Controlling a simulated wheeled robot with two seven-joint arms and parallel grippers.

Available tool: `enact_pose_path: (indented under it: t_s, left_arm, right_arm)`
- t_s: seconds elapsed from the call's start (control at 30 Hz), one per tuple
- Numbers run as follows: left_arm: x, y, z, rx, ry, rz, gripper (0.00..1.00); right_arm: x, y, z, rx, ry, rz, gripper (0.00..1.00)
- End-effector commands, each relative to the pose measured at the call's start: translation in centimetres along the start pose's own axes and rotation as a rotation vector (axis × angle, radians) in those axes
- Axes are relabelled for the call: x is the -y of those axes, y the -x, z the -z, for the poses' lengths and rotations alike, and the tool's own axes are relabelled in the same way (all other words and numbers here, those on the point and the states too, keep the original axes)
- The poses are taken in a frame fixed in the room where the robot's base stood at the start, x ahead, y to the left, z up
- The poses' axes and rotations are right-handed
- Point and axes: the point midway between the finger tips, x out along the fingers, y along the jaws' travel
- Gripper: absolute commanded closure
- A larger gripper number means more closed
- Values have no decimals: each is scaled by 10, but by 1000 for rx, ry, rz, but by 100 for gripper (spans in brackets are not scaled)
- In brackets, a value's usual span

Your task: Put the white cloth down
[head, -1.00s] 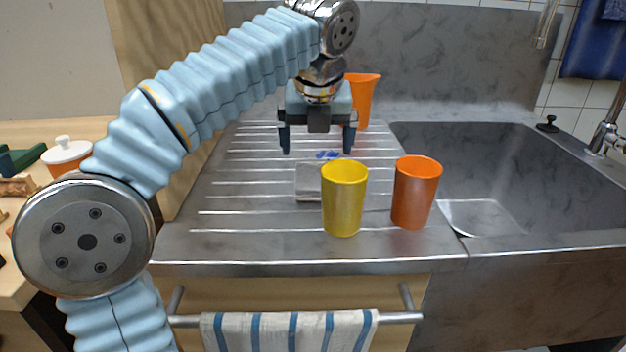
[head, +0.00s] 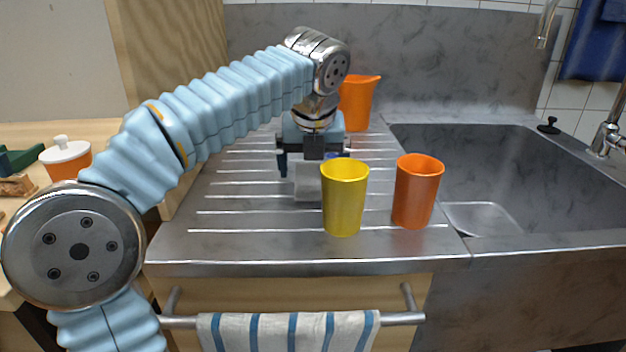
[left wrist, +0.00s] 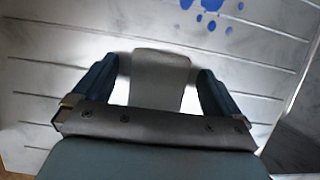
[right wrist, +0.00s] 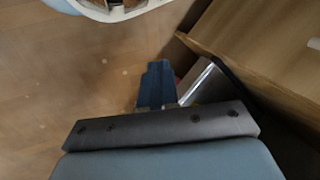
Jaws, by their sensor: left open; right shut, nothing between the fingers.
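The white cloth (head: 307,184) is a small pale folded piece on the ribbed steel drainboard, partly hidden behind the yellow cup in the head view. My left gripper (head: 313,168) is low over the drainboard, pointing down at the cloth. In the left wrist view the cloth (left wrist: 160,78) shows between the two spread fingers of the left gripper (left wrist: 157,72), with gaps on both sides. My right gripper (right wrist: 156,72) is shut and empty, over the wooden floor beside a cabinet; it is not in the head view.
A yellow cup (head: 344,200) and an orange cup (head: 417,192) stand near the drainboard's front edge. An orange jug (head: 358,102) stands behind my left gripper. Blue splashes (left wrist: 209,8) mark the drainboard (head: 235,215). A sink (head: 480,165) is at right; a striped towel (head: 290,332) hangs below.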

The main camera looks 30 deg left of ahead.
Motion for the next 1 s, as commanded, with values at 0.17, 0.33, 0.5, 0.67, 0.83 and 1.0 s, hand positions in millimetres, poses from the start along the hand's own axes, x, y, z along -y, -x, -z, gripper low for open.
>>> enact_pose_path:
  t_s: [0.17,0.33,0.5,0.67,0.83,1.0]
  left_arm:
    - [0,-2,1,0,0,0,3]
    - [0,-2,1,0,1,0,29]
    - [0,-2,1,-1,0,0,55]
    - [0,-2,1,-1,0,-1,66]
    - [0,-1,0,-1,0,0,66]
    - [0,20,-8,0,2,1,66]
  right_arm:
    - [0,1,0,0,0,0,100]
    - [0,1,0,0,0,0,100]
    - [0,0,0,0,0,0,100]
    - [0,0,0,0,0,0,100]
    - [0,-1,0,0,0,0,100]
    - [3,6,0,0,1,0,100]
